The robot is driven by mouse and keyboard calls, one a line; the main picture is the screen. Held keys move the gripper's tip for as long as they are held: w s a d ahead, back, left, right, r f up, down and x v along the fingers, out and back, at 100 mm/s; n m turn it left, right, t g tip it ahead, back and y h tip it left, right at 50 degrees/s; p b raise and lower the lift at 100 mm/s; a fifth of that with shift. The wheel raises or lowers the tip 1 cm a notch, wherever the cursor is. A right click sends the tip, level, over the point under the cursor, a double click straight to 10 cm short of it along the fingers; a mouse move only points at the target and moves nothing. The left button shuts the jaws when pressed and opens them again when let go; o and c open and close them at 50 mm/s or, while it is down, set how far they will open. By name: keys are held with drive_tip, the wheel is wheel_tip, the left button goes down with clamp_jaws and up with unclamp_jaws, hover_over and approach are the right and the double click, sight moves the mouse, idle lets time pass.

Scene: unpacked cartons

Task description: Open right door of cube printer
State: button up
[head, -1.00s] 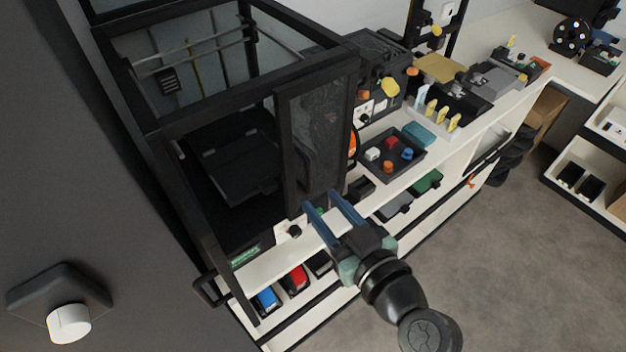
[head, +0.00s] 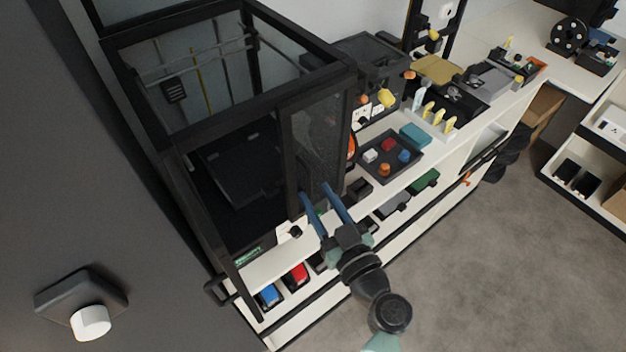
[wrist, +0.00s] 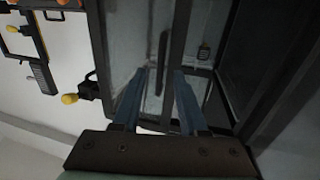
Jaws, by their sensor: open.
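The cube printer (head: 160,130) is a black-framed box with clear panels at the left of the head view. Its right door (head: 318,140), a dark-framed clear panel, covers the right part of the front and looks closed. The left part of the front is open. My gripper (head: 315,190) is open, with two blue fingers pointing at the lower part of the right door. In the wrist view, the door's dark bar handle (wrist: 162,60) appears between the fingertips (wrist: 162,72). I cannot tell whether the fingers touch it.
A tray of coloured knobs (head: 388,156) and other equipment stand on the white bench right of the printer. Blue and red bins (head: 295,274) sit on the shelf below. A handle (head: 216,290) juts out at the printer's left front. Grey floor (head: 480,270) is clear at right.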

drive_tip(key=shift+x, duration=1.25)
clamp_jaws()
idle(0.6)
